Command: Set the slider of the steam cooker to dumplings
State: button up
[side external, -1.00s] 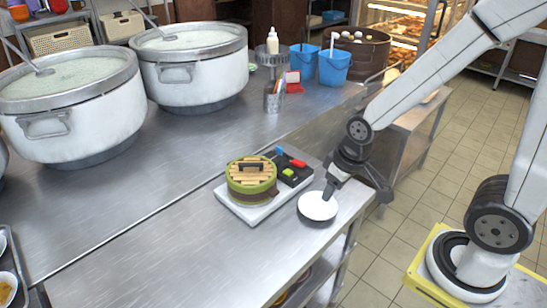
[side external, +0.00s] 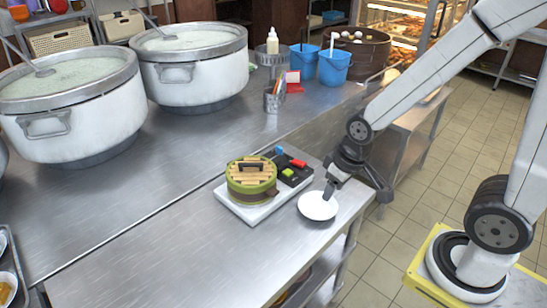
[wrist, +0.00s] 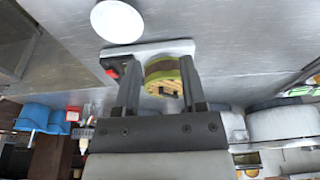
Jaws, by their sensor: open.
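The steam cooker stands on the front counter, with a green round basket and slatted wooden lid (side external: 252,172) on a white base (side external: 240,208). Beside the basket is a black control panel (side external: 296,179) with blue (side external: 279,151), red (side external: 298,163) and green (side external: 288,173) pieces. Which one is the slider, and its labels, I cannot tell. My gripper (side external: 331,190) is to the right of the panel, above a white plate, apart from the cooker. In the wrist view my gripper (wrist: 160,75) is open and empty; the lid (wrist: 164,86) shows between the fingers, beyond them.
The white round plate (side external: 318,206) lies close to the panel near the counter's edge. Two large stockpots (side external: 200,75) stand at the back left. A pen cup (side external: 274,100) and blue buckets (side external: 334,68) stand behind. The counter left of the cooker is clear.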

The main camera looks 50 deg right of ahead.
jog(key=w+d, duration=0.2)
jog(key=w, duration=0.6)
jog(key=t, duration=0.2)
send_near(280, 147)
jog(key=x, duration=0.2)
jog(key=shift+w+f, duration=0.15)
jog(key=shift+w, duration=0.05)
jog(key=shift+f, duration=0.1)
jog(key=shift+x, duration=3.75)
grip_shut()
